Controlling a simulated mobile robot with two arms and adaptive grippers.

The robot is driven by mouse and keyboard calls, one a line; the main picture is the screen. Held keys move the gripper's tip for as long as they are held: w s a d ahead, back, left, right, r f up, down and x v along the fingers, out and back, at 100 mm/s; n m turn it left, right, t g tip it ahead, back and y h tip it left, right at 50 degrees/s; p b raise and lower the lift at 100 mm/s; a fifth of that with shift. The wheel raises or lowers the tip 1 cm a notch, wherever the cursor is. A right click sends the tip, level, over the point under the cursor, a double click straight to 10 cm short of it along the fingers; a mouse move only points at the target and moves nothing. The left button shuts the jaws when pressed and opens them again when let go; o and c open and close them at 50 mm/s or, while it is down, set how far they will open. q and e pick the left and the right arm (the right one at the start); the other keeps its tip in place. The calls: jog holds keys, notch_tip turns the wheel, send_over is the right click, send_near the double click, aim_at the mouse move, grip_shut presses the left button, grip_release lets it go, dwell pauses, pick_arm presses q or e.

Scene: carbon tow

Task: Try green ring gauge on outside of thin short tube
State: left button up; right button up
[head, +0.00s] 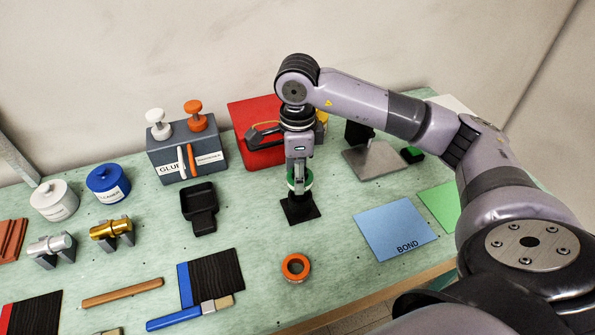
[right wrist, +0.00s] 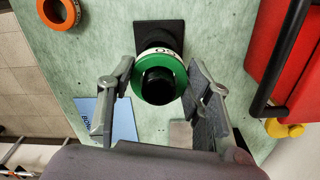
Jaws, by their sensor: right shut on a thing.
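The green ring gauge (head: 308,180) has a pale lettered side and sits around a black post on a square black stand (head: 300,208). In the right wrist view the ring (right wrist: 140,82) shows face-on, with the dark post end (right wrist: 158,83) in its middle. My right gripper (head: 299,178) points down over the stand, its fingers on both sides of the ring and shut on it. In the right wrist view the fingers (right wrist: 157,72) flank the ring. I cannot tell which thing is the thin short tube. My left gripper is out of view.
An orange ring (head: 295,267) lies in front. A blue BOND mat (head: 396,230) and metal plate (head: 375,159) are right. A black tray (head: 199,207), glue box (head: 187,152) and silver (head: 50,245) and gold (head: 111,229) cylinders in cradles are left. A red case (head: 258,115) stands behind.

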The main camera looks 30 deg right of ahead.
jog(key=shift+f+b, duration=0.25)
jog(key=shift+b, duration=0.15)
jog(key=shift+r, duration=0.2)
dwell(0.5)
jog(key=shift+r+p, duration=2.3)
jog(key=shift+r, duration=1.35)
jog(key=shift+a+f, duration=0.1)
